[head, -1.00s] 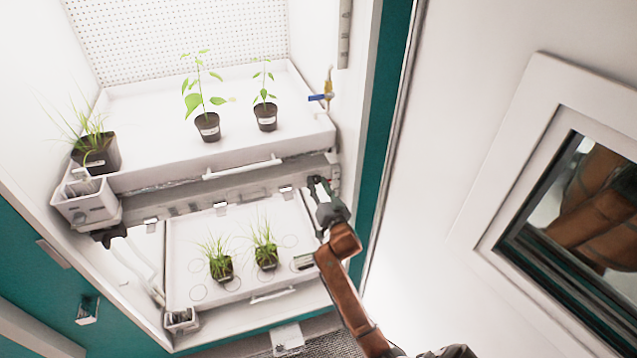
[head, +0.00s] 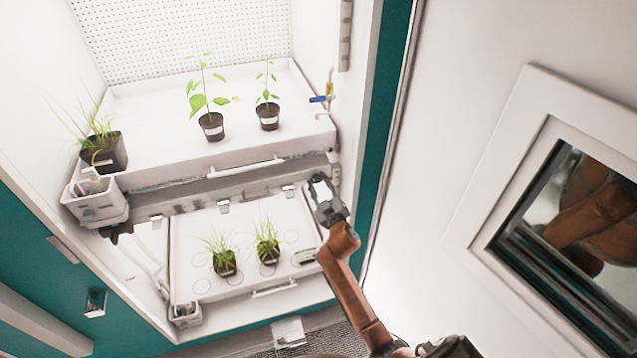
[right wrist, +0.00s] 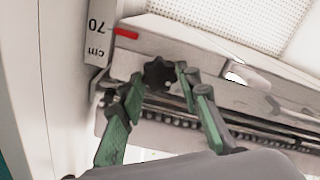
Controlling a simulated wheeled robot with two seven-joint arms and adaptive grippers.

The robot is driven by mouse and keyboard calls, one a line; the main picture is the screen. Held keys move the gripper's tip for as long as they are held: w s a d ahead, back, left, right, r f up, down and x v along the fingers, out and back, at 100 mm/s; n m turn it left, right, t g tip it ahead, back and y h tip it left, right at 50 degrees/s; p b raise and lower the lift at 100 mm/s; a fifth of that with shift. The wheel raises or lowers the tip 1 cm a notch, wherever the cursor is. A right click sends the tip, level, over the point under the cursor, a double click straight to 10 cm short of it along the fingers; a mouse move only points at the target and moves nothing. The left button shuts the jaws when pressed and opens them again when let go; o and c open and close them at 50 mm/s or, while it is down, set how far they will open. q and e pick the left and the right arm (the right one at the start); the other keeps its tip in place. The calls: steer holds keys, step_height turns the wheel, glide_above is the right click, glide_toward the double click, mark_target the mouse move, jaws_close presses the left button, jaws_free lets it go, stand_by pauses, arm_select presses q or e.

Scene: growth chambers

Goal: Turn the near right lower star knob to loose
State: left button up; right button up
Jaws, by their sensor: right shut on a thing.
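The dark star knob (right wrist: 158,73) sits at the right end of the upper shelf's front rail, under the corner of the upper tray. My right gripper (right wrist: 163,78) is shut on it, its green-padded fingers on either side of the lobes. In the head view the right gripper (head: 319,182) is at the rail's right end and hides the knob. The knob's tightness cannot be told. My left gripper is out of view.
The upper tray (head: 150,163) holds potted plants. The lower tray (head: 195,287) holds two grass pots, left of my right arm. A scale strip (right wrist: 100,35) and the chamber wall (right wrist: 62,90) stand close beside the gripper. A windowed white door (head: 480,205) is at right.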

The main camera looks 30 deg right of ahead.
steer(key=shift+f+n, duration=0.1)
steer(key=shift+n, duration=1.8)
steer(key=o, duration=1.2)
steer(key=shift+c, duration=0.2)
steer(key=v, duration=1.2)
steer(key=shift+f, duration=0.1)
